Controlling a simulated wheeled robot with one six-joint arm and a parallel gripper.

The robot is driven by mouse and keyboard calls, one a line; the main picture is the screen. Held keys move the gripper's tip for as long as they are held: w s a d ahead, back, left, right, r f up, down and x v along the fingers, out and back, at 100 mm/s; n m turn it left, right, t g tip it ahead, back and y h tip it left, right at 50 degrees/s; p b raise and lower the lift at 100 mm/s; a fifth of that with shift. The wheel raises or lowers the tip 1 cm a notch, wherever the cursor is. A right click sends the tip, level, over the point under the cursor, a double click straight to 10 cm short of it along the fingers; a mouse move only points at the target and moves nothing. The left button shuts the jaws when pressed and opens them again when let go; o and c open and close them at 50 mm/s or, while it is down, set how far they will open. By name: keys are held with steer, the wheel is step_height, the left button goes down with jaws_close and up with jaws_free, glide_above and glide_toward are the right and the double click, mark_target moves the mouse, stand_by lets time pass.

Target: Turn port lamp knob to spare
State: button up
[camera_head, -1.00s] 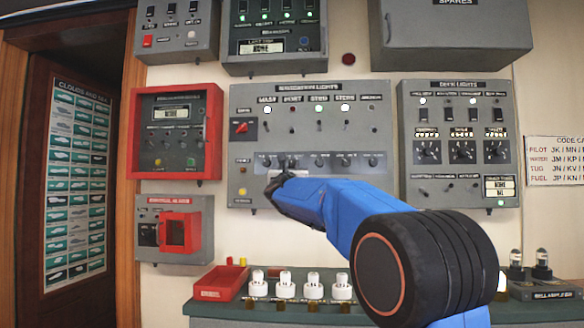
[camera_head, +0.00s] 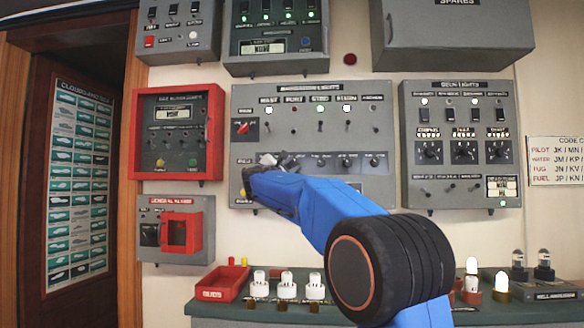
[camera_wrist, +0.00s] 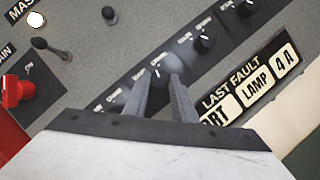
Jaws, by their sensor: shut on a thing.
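The navigation lights panel (camera_head: 350,118) is a grey box on the wall with a row of black rotary knobs along its lower part. My gripper (camera_head: 280,161) is at the left part of that row. In the wrist view my two fingers (camera_wrist: 165,84) stand on either side of a black knob (camera_wrist: 158,71) and are shut on it. It appears to be the second from the left, the port lamp knob. A white mark shows on it, but its setting is too small to read.
Neighbouring knobs (camera_wrist: 205,40) sit close to the right of my fingers. Toggle switches (camera_wrist: 108,15) and a red main switch (camera_wrist: 15,90) are on the same panel. Below, a counter (camera_head: 330,308) holds a red tray (camera_head: 223,286) and white bulbs (camera_head: 315,287).

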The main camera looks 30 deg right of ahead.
steer(key=shift+a+r+m+g, duration=0.1)
steer(key=shift+m+g, duration=0.4)
steer(key=shift+m, duration=0.8)
steer(key=shift+r+m+g, duration=0.1)
steer(key=shift+m+g, duration=0.4)
steer(key=shift+m, duration=0.8)
steer(key=shift+y, duration=0.3)
steer(key=o, duration=1)
steer(key=shift+o, duration=0.2)
steer(key=shift+a, duration=0.1)
steer(key=v, duration=1.7)
steer(key=shift+a+f, duration=0.1)
steer(key=shift+f, duration=0.05)
